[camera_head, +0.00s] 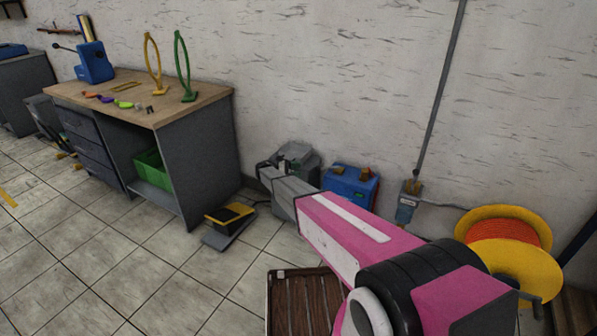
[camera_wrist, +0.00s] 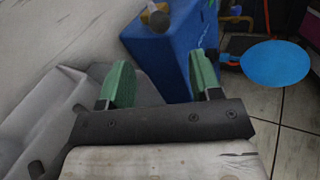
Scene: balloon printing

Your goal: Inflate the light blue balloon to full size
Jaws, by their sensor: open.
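The light blue balloon (camera_wrist: 275,63) shows in the wrist view at the upper right as a smooth, swollen oval. Its left end is close to a small dark and orange fitting (camera_wrist: 231,60); I cannot tell whether it is fixed to it. I cannot make the balloon out in the head view. My gripper (camera_wrist: 163,82) is open, with its two green pads apart and nothing between them.
A blue unit (camera_head: 347,187) and a grey machine stand by the wall. A black and yellow pedal (camera_head: 230,215) lies beside the workbench (camera_head: 198,104), which holds small coloured pieces and two looped stands. A cable reel (camera_head: 505,232) stands at right.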

